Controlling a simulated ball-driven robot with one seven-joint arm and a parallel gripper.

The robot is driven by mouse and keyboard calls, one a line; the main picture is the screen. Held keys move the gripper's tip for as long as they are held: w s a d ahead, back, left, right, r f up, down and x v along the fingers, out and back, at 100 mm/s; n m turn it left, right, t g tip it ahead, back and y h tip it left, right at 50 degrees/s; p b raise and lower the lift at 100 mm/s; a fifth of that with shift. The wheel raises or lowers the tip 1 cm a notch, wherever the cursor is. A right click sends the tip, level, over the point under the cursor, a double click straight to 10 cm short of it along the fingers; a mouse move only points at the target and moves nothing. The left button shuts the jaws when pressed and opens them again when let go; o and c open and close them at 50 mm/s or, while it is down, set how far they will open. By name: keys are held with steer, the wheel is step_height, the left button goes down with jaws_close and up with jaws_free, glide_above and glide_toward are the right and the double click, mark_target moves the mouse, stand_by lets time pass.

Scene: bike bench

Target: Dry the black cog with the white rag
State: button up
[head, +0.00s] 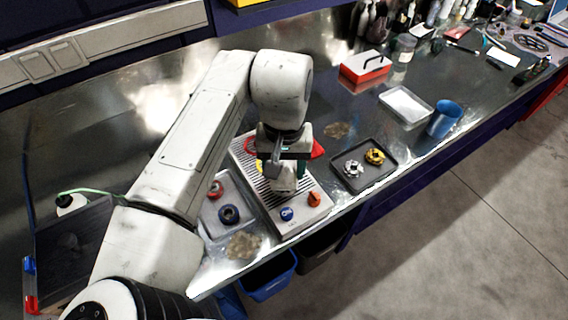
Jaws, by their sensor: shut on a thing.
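My gripper (284,165) points down over the ribbed metal rack in the middle of the bench. It is shut on a pale, whitish thing that looks like the white rag (284,183), just above or touching the rack; I cannot tell which. A dark, round toothed part, which looks like the black cog (229,214), lies on the light grey tray (210,232) to the left of the rack. The gripper is up and to the right of it. My arm and gripper hide part of the rack.
The ribbed rack (247,150) holds a blue piece (286,214) and an orange piece (314,199) at its front. A dark tray (378,181) at right holds a silver cog (353,168) and a gold cog (375,156).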

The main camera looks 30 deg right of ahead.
steer(key=shift+f, duration=0.6)
stand_by(0.9)
steer(key=shift+a, duration=0.1)
steer(key=shift+a, duration=0.9)
steer(key=shift+d+p, duration=0.7)
steer(key=shift+d, duration=1.3)
steer(key=shift+a, duration=0.1)
steer(key=shift+a, duration=1.95)
steer(key=shift+d+p, duration=0.1)
steer(key=shift+p, duration=0.35)
